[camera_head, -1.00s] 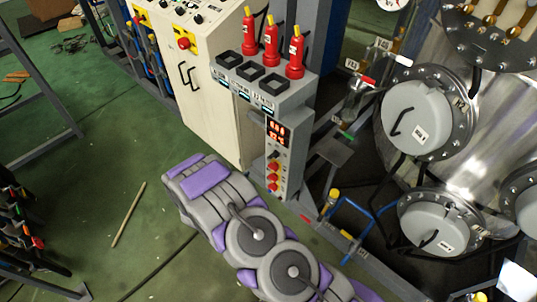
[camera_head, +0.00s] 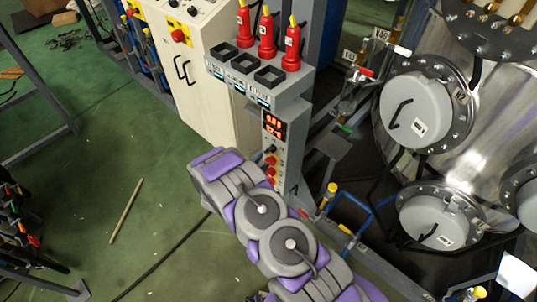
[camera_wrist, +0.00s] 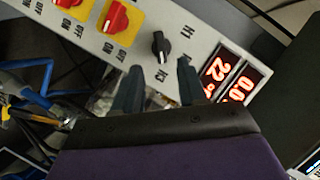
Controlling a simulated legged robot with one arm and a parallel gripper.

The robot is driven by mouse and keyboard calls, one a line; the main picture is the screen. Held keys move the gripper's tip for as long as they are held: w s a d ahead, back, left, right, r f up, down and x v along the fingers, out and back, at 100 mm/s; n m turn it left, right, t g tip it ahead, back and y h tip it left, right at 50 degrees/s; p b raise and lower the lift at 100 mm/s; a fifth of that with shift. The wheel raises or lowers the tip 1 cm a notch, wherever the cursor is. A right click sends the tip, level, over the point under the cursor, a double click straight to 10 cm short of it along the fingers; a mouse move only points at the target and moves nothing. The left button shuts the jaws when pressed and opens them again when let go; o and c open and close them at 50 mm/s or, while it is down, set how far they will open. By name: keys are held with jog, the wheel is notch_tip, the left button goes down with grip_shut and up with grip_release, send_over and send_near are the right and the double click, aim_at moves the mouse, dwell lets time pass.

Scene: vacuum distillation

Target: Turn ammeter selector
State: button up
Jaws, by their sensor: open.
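The ammeter selector is a small black knob with a pale pointer mark (camera_wrist: 160,46), on a light grey panel in the wrist view, between labels at either side. The same panel is the narrow front of a grey unit (camera_head: 285,140) in the head view, where the knob is small and hard to make out. My gripper (camera_wrist: 157,78) is open in the wrist view. Its two dark fingers point at the panel, one on each side of the knob's line, with their tips just short of the knob. Nothing is between them. In the head view my gripper is hidden behind my arm.
Red digital displays (camera_wrist: 230,75) sit right of the knob. Red switches on yellow plates (camera_wrist: 118,20) lie to its left. Blue cables (camera_wrist: 38,98) hang at the left. Red bottles (camera_head: 266,38) stand above the unit. Large flanged vessels (camera_head: 420,105) stand at the right.

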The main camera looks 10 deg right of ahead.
aim_at(269, 152)
jog(key=b+x, duration=0.1)
jog(key=x, duration=0.6)
jog(key=shift+w+d+f, duration=0.15)
jog(key=shift+w, duration=0.15)
jog(key=c, duration=0.7)
jog(key=shift+o, duration=0.2)
